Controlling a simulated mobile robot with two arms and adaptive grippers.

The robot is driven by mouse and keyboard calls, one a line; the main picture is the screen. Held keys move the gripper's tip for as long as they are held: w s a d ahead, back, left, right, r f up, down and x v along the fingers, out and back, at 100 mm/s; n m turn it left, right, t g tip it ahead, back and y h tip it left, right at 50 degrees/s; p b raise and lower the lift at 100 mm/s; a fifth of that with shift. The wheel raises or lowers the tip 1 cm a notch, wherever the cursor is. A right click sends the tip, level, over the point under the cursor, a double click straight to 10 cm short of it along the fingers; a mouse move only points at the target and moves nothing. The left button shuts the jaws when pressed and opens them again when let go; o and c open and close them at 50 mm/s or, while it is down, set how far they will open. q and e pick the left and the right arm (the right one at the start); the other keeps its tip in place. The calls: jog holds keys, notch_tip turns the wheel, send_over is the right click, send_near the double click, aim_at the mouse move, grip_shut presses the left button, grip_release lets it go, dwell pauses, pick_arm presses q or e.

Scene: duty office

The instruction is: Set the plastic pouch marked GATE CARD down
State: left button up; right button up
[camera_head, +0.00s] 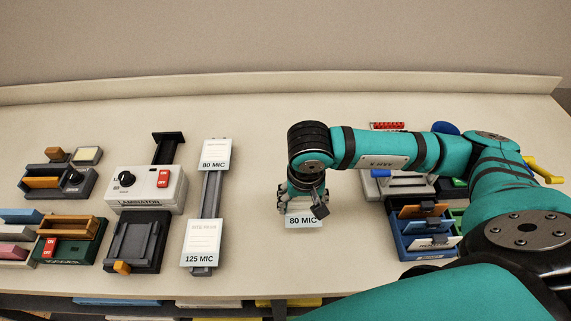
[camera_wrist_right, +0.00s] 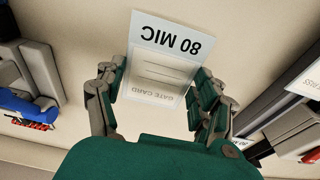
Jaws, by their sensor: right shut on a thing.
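The clear plastic pouch (camera_wrist_right: 165,62) faintly marked GATE CARD has a white 80 MIC strip along one end. It lies between the fingers of my right gripper (camera_wrist_right: 157,88), which is shut on it. In the head view the right gripper (camera_head: 304,200) points down over the middle of the table, and only the pouch's 80 MIC end (camera_head: 304,221) shows below it. The rest of the pouch is hidden by the gripper. I cannot tell whether the pouch touches the table. My left gripper is not in view.
Left of the gripper, a grey rail (camera_head: 211,195) bears an 80 MIC pouch (camera_head: 214,152) and a SITE PASS 125 MIC pouch (camera_head: 202,238). A laminator (camera_head: 145,190) stands farther left. A blue card holder (camera_head: 405,240) stands right. Bare table (camera_head: 255,200) surrounds the gripper.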

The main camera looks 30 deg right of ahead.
jog(key=w+p, duration=0.1)
jog(key=w, duration=0.1)
jog(key=w+d, duration=0.1)
jog(key=w, duration=0.2)
jog(key=shift+p, duration=0.35)
jog(key=w, duration=0.2)
jog(key=w+d+p, duration=0.1)
jog(key=w, duration=0.1)
jog(key=w+f+p, duration=0.1)
jog(key=w, duration=0.1)
jog(key=shift+w+d, duration=0.15)
jog(key=shift+w, duration=0.25)
jog(key=shift+w+d, duration=0.1)
jog(key=shift+w, duration=0.15)
jog(key=shift+f+p, duration=0.25)
jog(key=shift+p, duration=0.1)
notch_tip(320, 180, down, 2)
jog(key=shift+f+p, duration=0.15)
jog(key=shift+p, duration=0.6)
jog(key=shift+f, duration=0.3)
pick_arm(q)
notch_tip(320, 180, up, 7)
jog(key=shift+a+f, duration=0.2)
pick_arm(e)
jog(key=shift+f, duration=0.15)
